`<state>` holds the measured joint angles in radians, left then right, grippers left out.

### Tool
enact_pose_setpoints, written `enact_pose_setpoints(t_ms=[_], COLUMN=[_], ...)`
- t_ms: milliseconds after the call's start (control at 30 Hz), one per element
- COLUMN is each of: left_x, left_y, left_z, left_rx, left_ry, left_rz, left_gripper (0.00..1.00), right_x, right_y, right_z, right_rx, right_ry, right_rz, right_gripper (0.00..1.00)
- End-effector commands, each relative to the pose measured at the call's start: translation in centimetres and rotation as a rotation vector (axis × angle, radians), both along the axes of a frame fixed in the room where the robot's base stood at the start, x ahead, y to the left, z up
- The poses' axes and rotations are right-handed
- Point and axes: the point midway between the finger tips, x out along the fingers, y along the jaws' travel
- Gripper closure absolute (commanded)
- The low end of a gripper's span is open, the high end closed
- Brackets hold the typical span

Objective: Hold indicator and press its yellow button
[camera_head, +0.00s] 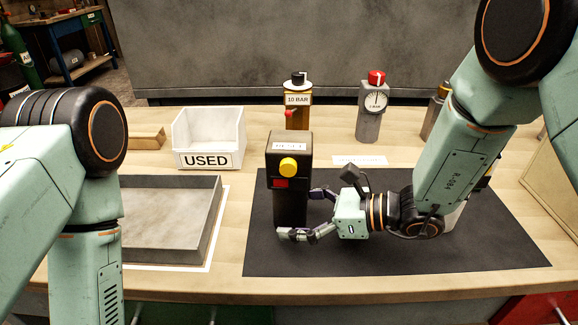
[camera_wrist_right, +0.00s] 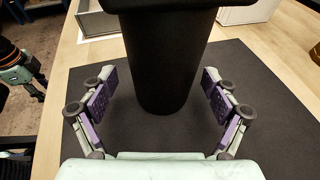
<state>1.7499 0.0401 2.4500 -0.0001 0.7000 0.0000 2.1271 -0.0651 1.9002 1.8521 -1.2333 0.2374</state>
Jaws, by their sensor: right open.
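The indicator (camera_head: 291,199) is a black upright device with a yellow button (camera_head: 288,167) and a small red patch on its front. It stands on the dark mat (camera_head: 400,258). My right gripper (camera_head: 303,213) comes in from the right at its lower body, open. In the right wrist view, the black body (camera_wrist_right: 165,65) rises ahead of and between the fingers of my right gripper (camera_wrist_right: 158,88), with gaps on both sides. My left arm stands at the left of the head view. What seems to be my left gripper (camera_wrist_right: 22,74) shows small at the wrist view's left edge.
A white bin (camera_head: 209,134) marked USED stands behind left. A grey tray (camera_head: 170,222) lies left of the mat. A 10 BAR device (camera_head: 298,108) and a grey gauge with a red knob (camera_head: 371,110) stand behind. The mat's front is clear.

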Motion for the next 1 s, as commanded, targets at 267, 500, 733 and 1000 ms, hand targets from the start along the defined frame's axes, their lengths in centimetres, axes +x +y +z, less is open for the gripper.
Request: enact_pose_setpoints(t_ms=[267,500,733,1000], left_x=[0.01,0.01,0.01,0.0], left_y=[0.0,0.0,0.0,0.0], left_z=[0.01,0.01,0.01,0.01], left_rx=[0.0,0.0,0.0,0.0], left_ry=[0.0,0.0,0.0,0.0], left_rz=[0.0,0.0,0.0,0.0], left_gripper=[0.6,0.6,0.6,0.6], right_x=[-0.01,-0.02,-0.02,-0.02], right_y=[-0.02,-0.03,-0.02,-0.02], right_z=[0.01,0.0,0.0,-0.02], right_rx=[0.0,0.0,-0.001,-0.001], right_ry=[0.0,0.0,0.0,0.0], right_rz=[0.0,0.0,0.0,0.0], right_gripper=[0.29,0.49,0.66,0.66])
